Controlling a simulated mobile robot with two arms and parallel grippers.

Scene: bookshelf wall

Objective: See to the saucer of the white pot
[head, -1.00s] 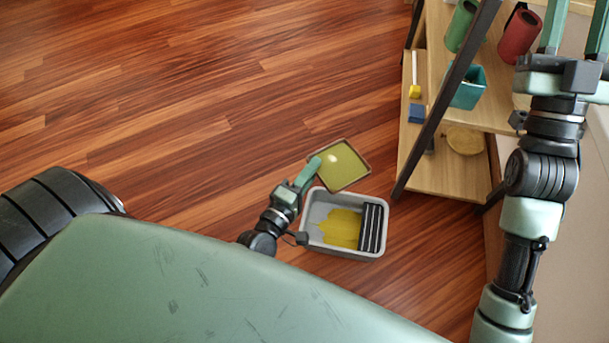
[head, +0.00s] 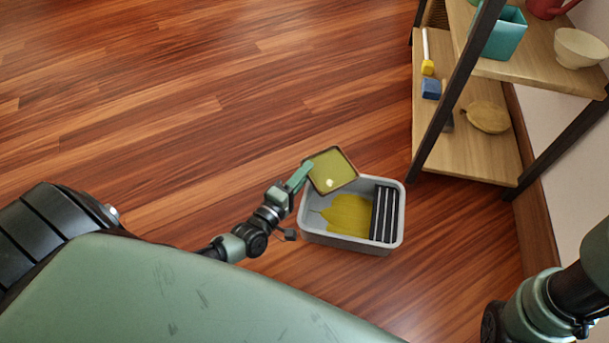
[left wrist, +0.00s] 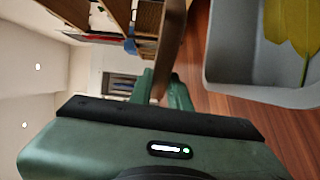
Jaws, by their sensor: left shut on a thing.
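My left gripper (head: 303,176) is shut on the near left edge of a square saucer (head: 335,165) with a dark rim. The saucer's inside is yellow-green, with a small pale spot near its near edge. In the head view it overlaps the far left rim of a grey tub (head: 398,222); its height above the rim is hard to judge. In the left wrist view my fingers (left wrist: 165,92) close on the saucer's edge (left wrist: 172,45), seen as a thin brown strip. My right arm is at the lower right, its gripper out of frame. I see no white pot.
A wooden shelf unit (head: 480,150) stands at right with a teal pot (head: 503,35), a cream bowl (head: 580,48) and a blue block (head: 431,89). The floor at left is clear.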

